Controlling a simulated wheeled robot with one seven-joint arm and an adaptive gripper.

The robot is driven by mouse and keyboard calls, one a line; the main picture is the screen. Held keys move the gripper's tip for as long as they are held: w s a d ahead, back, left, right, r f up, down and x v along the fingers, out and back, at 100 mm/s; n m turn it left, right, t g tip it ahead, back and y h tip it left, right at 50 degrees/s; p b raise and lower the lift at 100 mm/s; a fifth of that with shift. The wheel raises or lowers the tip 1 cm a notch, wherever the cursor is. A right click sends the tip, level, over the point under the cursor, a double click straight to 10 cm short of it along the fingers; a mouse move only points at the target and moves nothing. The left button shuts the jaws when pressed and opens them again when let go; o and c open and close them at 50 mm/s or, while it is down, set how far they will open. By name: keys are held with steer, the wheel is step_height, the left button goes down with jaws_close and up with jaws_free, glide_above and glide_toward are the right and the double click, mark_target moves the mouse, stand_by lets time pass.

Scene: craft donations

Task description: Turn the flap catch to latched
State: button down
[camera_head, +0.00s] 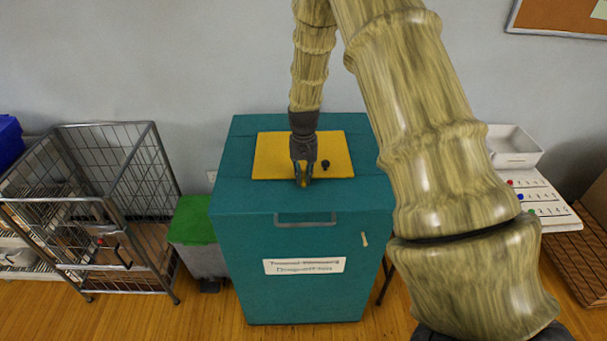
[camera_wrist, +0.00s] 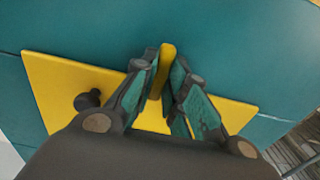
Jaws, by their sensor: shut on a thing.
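The flap catch is a yellow bar (camera_wrist: 165,62) that shows between my fingertips in the wrist view. It lies at the edge of the yellow flap (camera_head: 272,158), and its far end points out past that edge over the teal top. My gripper (camera_head: 303,182) is shut on the catch, with a finger on each side. In the head view a bit of yellow shows at the fingertips, and most of the catch is hidden. A black knob (camera_head: 325,163) stands on the flap beside my gripper; it also shows in the wrist view (camera_wrist: 88,99).
The teal donation bin (camera_head: 235,190) has a front handle (camera_head: 305,222) and a paper label (camera_head: 304,266). A wire cage cart (camera_head: 80,160) and a green-lidded bin (camera_head: 194,220) stand to its left. A white tray (camera_head: 512,147) and a panel with coloured buttons (camera_head: 540,200) are to the right.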

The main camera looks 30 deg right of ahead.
mark_target(304, 176)
steer(key=shift+w+d+r, duration=0.1)
steer(key=shift+w, duration=0.05)
steer(key=c, duration=1.4)
jaws_free()
steer(key=shift+c, duration=0.2)
step_height(304, 176, up, 12)
steer(key=shift+d, duration=0.1)
